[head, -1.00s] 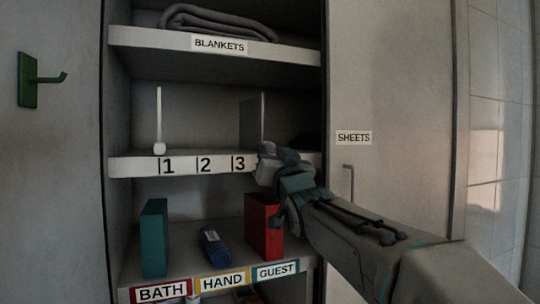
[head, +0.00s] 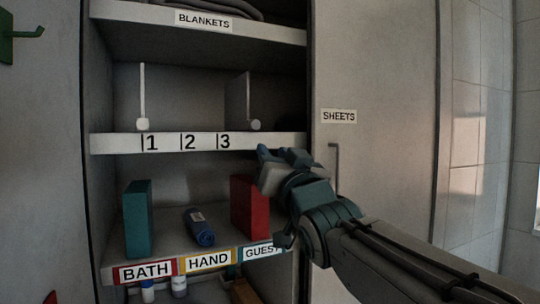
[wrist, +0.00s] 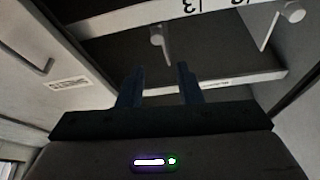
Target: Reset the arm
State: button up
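My gripper (head: 266,152) is in front of the cabinet, just under the numbered shelf edge (head: 120,143) and right of the "3". In the wrist view its two blue fingers (wrist: 160,86) stand apart with nothing between them, so it is open and empty. My arm reaches in from the lower right of the head view. Part of a red box (head: 248,205) on the lower shelf is behind my gripper.
Two upright dividers (head: 142,95) rise from the numbered shelf. The SHEETS door (head: 375,180) with a handle (head: 335,170) is at right.

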jog(key=s+d+f+m+g+h+p, duration=0.1)
jog(key=d+f+g+h, duration=0.25)
jog(key=f, duration=0.75)
jog(key=s+d+f+m+g+h+p, duration=0.15)
jog(key=f+g, duration=0.35)
jog(key=f, duration=0.6)
jog(key=s+d+f+g+p, duration=0.1)
jog(key=s+f+g, duration=0.4)
jog(key=s+f, duration=0.4)
jog(key=s+d+f+n+g+p, duration=0.1)
jog(key=s+d+f+g, duration=0.1)
jog(key=s+f+g, duration=0.3)
jog(key=s+f, duration=0.3)
jog(key=s, duration=0.1)
jog(key=shift+d+f+h, duration=0.3)
jog(key=shift+f+h, duration=0.1)
